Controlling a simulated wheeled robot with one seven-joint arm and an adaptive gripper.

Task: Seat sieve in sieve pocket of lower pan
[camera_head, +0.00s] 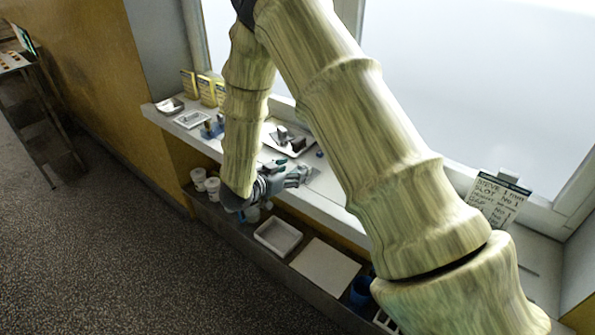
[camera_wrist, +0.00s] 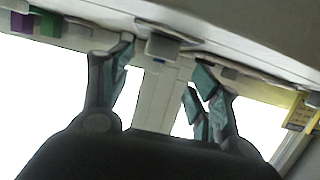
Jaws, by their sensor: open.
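My gripper (camera_head: 292,178) is at the front edge of the window ledge, just in front of a shallow metal tray (camera_head: 297,153) holding small grey and dark parts. I cannot tell whether that tray is the lower pan, and I cannot make out the sieve or its pocket. In the wrist view my gripper (camera_wrist: 163,78) has its teal-tipped fingers spread apart, with nothing held between them. A small grey block (camera_wrist: 161,46) shows beyond the fingers on the ledge, which appears upside down there. My arm hides part of the ledge in the head view.
Yellow boxes (camera_head: 188,84) and a small tray (camera_head: 191,119) sit on the left ledge. White cups (camera_head: 212,187), a white tray (camera_head: 262,240) and a flat white board (camera_head: 325,268) lie lower.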

